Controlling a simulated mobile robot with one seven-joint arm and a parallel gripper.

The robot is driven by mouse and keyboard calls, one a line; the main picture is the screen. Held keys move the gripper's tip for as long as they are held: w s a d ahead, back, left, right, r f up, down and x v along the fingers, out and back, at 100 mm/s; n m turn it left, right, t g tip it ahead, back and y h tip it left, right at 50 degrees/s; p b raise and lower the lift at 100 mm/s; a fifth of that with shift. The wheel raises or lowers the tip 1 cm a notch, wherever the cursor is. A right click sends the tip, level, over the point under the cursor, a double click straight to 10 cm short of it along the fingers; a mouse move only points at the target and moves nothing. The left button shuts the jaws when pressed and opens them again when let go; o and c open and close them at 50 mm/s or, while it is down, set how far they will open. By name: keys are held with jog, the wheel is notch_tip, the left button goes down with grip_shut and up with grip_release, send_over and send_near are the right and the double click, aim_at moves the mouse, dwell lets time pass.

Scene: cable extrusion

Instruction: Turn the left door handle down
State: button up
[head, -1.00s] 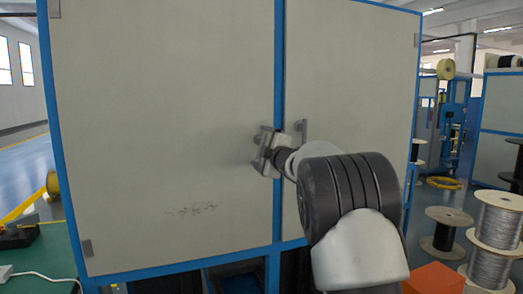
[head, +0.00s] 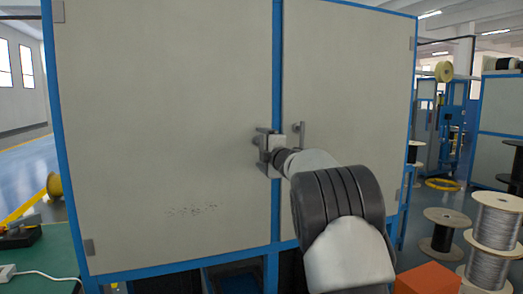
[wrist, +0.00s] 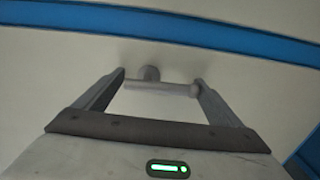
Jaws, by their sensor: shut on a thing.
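The left door handle (wrist: 165,86) is a grey lever on a round mount on the pale left door (head: 160,120), close to the blue middle post. In the wrist view, the lever lies lengthwise between my two fingers, its free end at the right finger. Judged against the blue post, the lever appears to point down. My gripper (head: 264,148) is at this handle and shut on it; it also shows in the wrist view (wrist: 158,85). In the head view my gripper and wrist partly hide the handle.
The right door handle (head: 299,134) stands just right of the blue post (head: 277,60). Wire spools (head: 495,225) and an orange box (head: 428,279) are at the lower right. A green table (head: 45,262) is at the lower left.

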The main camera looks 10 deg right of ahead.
jog(key=o, duration=1.3)
jog(key=shift+d+r, duration=0.15)
jog(key=shift+r, duration=0.4)
jog(key=shift+f, duration=0.15)
jog(key=shift+s, duration=0.15)
jog(key=s+d+b, duration=0.1)
jog(key=s+d, duration=0.2)
jog(key=s, duration=1.4)
jog(key=shift+d, duration=0.15)
